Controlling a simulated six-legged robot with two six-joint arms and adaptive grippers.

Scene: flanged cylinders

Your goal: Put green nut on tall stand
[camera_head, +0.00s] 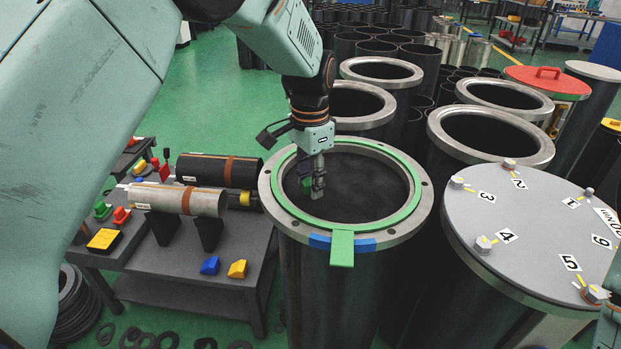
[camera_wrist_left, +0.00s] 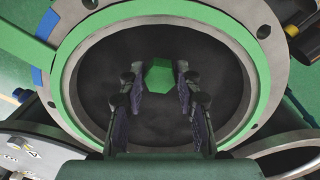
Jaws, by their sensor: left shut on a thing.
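The green nut (camera_wrist_left: 159,76) is a hexagonal piece between the fingertips of my left gripper (camera_wrist_left: 160,88) in the left wrist view. In the head view my left gripper (camera_head: 317,188) points down over the open mouth of a dark flanged cylinder (camera_head: 290,255) with a green ring (camera_head: 341,249) on its rim. The gripper is shut on the green nut, which shows only as a small green patch (camera_head: 306,182) there. I cannot pick out with certainty which thing is the tall stand. My right gripper is not in view.
A dark table (camera_head: 190,265) at left holds a grey cylinder (camera_head: 180,198), a black one (camera_head: 220,170) and small coloured blocks. A grey numbered lid (camera_head: 535,225) with bolts covers the cylinder at right. Open flanged cylinders (camera_head: 491,136) crowd behind.

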